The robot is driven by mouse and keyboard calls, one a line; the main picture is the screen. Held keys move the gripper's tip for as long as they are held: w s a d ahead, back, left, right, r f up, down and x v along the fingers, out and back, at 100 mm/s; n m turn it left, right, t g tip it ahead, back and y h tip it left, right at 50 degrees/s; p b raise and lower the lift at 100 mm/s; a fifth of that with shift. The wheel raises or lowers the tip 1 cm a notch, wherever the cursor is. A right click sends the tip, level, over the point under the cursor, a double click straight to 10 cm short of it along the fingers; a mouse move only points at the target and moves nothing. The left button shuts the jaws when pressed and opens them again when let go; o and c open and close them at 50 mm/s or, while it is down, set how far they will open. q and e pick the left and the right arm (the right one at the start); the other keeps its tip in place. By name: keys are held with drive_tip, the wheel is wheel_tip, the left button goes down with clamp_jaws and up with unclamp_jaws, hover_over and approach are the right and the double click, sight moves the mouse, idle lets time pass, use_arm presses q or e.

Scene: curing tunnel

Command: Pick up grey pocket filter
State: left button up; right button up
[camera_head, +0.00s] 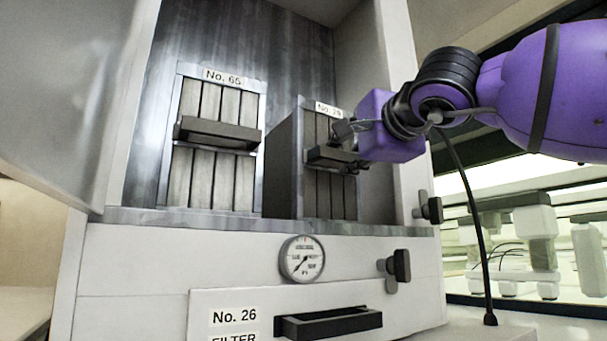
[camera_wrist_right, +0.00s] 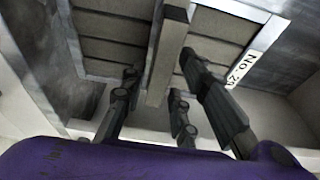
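Two grey pocket filters stand in the open housing. The left one (camera_head: 209,180), labelled No. 65, has a dark bar handle across its front. The right one (camera_head: 316,197) has a label reading No. 28 or 29, a dark left side and a similar handle (camera_head: 328,154). It also shows in the right wrist view (camera_wrist_right: 220,28). My right gripper (camera_head: 347,149) is at the right part of this handle. In the wrist view its fingers (camera_wrist_right: 160,68) are on both sides of the bar (camera_wrist_right: 167,60), with a gap on the left side. My left gripper is not in view.
The housing's right wall (camera_head: 402,100) is close beside my right gripper. Below are a pressure gauge (camera_head: 302,259), a dark latch (camera_head: 401,265) and a No. 26 filter drawer (camera_head: 260,310) with a black handle. An open door (camera_head: 60,100) stands at left.

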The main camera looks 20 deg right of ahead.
clamp_jaws()
drive_tip(key=shift+s+r, duration=0.15)
